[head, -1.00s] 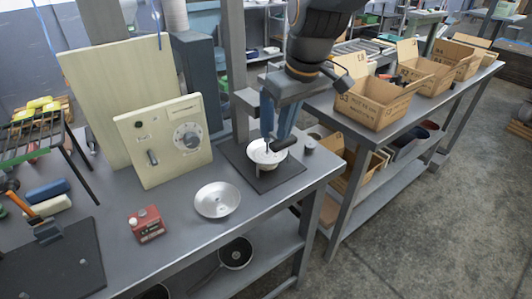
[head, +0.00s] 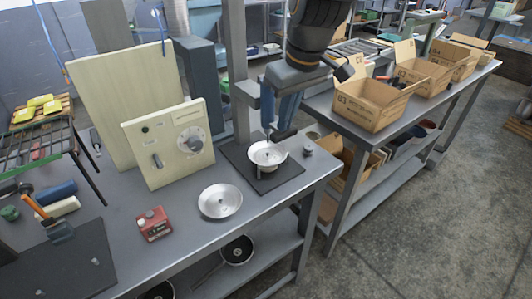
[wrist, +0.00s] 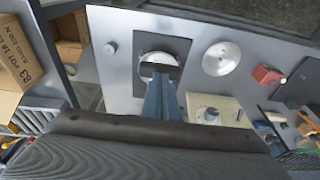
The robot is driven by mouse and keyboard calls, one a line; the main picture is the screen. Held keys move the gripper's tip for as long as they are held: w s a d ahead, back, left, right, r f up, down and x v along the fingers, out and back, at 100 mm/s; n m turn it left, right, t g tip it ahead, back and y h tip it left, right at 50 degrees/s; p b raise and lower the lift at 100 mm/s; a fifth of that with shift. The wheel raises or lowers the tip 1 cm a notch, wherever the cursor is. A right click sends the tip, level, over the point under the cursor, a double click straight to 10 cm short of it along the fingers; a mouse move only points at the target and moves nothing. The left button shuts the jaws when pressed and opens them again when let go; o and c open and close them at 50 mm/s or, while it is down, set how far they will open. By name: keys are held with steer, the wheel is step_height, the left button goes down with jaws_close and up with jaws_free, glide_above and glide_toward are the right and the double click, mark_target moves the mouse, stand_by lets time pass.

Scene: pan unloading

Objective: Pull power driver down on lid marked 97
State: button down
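A round silver lid (head: 267,154) lies on a dark square plate (head: 240,160) near the bench's right end. No number is readable on it. My gripper (head: 284,126) is above the lid, its blue fingers pointing down. A dark bar-shaped handle (head: 284,134), seemingly the power driver's, is at the fingertips; a thin shaft beside it stands over the lid. In the wrist view the dark bar (wrist: 160,71) crosses over the lid (wrist: 158,59) at the ends of the blue fingers, which look closed on it. The fingers hide part of the driver.
Cardboard boxes (head: 371,104) fill the right bench.

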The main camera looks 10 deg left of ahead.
step_height(320, 180, up, 22)
steer(key=p, duration=1.1)
stand_by(1.6)
steer(key=shift+f, duration=0.15)
steer(key=s+d+f+m+h, duration=0.1)
steer(key=d+f+m, duration=0.2)
steer(key=d+f, duration=0.4)
steer(key=s+d+f+m, duration=0.15)
steer(key=d+f, duration=0.35)
steer(key=d, duration=0.5)
steer(key=s+d+f+m+h, duration=0.1)
steer(key=s+d+f+m, duration=0.6)
steer(key=d, duration=0.4)
step_height(320, 180, down, 14)
steer(key=n+b, duration=0.1)
steer(key=b, duration=1)
steer(key=shift+w, duration=0.25)
